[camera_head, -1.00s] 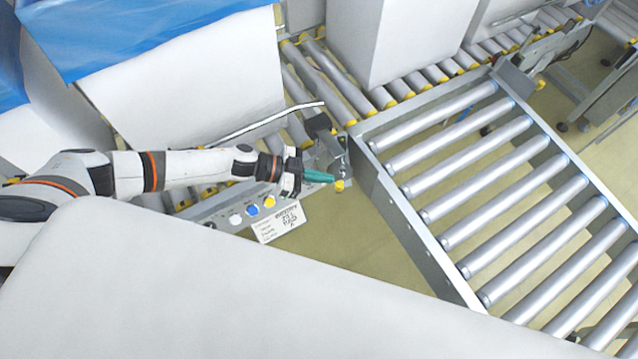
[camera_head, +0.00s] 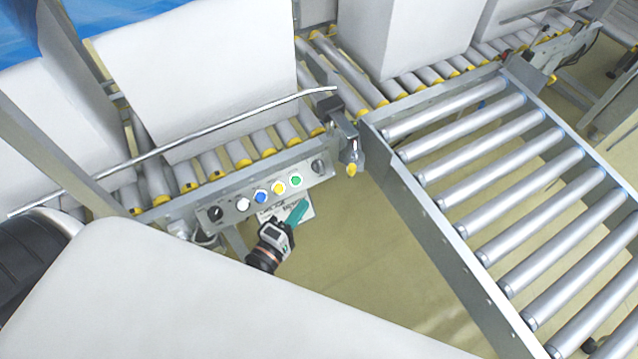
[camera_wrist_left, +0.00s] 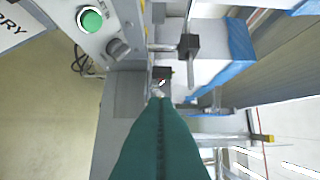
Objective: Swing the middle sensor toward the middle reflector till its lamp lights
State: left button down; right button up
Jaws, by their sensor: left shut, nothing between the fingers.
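My left gripper (camera_head: 298,212) is shut and empty, its teal fingers together, just below the button panel in the head view. In the left wrist view the teal fingers (camera_wrist_left: 160,112) point at a small dark sensor-like part (camera_wrist_left: 160,80); I cannot tell whether they touch it. In the head view a bracketed device (camera_head: 352,152) with a yellow end stands at the conveyor corner, right of the gripper and apart from it. I cannot tell whether it is the middle sensor. No reflector or lit lamp can be made out. My right gripper is not in view.
A button panel (camera_head: 262,194) with coloured buttons and dark knobs lies beside the gripper. A long metal rail (camera_head: 190,138) runs above it. A roller conveyor (camera_head: 500,185) fills the right, and white boxes (camera_head: 405,35) stand behind. Floor (camera_head: 380,270) is open below the panel.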

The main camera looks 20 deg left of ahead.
pick_arm(q)
send_near(350, 172)
jog(key=w+a, duration=0.4)
jog(key=w+d, duration=0.3)
jog(key=shift+d+p, duration=0.3)
jog(key=shift+p, duration=0.05)
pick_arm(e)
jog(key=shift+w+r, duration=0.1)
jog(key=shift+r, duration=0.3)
pick_arm(q)
jog(key=shift+w+d, duration=0.15)
jog(key=shift+d, duration=0.7)
jog(key=shift+a, duration=0.1)
